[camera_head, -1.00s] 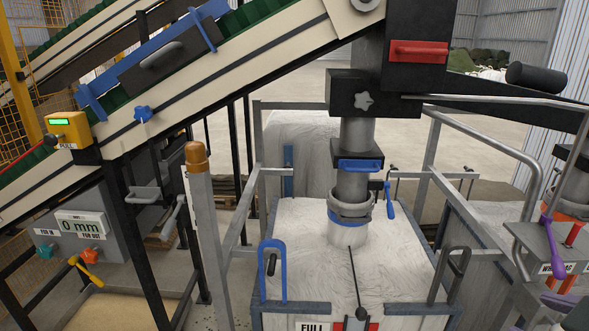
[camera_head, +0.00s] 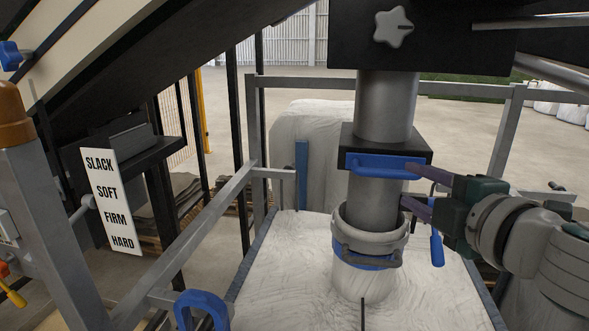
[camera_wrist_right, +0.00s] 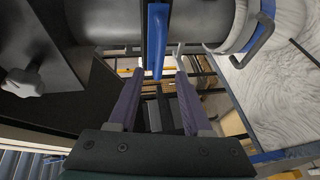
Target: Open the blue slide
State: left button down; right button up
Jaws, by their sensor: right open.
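The blue slide (camera_head: 385,166) is a blue handle bar on the front of a black housing (camera_head: 420,148) around the grey vertical pipe. My right gripper (camera_head: 407,187) reaches in from the right with its purple fingers apart. Its fingertips are by the slide's right end, one finger level with the bar and one lower. In the right wrist view the blue slide (camera_wrist_right: 157,42) points down between the fingertips of my right gripper (camera_wrist_right: 157,74), with gaps on both sides. I cannot tell whether a finger touches it. My left gripper is not in view.
A clamp ring with a blue band (camera_head: 362,255) joins the pipe to the white bag (camera_head: 290,270) below. A blue lever (camera_head: 436,248) hangs just under my right gripper. A star knob (camera_head: 393,27) is above. Grey frame rails (camera_head: 200,235) surround the bag.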

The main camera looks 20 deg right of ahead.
aim_at(390, 175)
jog(key=x, duration=0.8)
jog(key=shift+w+b, duration=0.15)
jog(key=shift+b, duration=0.25)
grip_shut()
dwell(1.0)
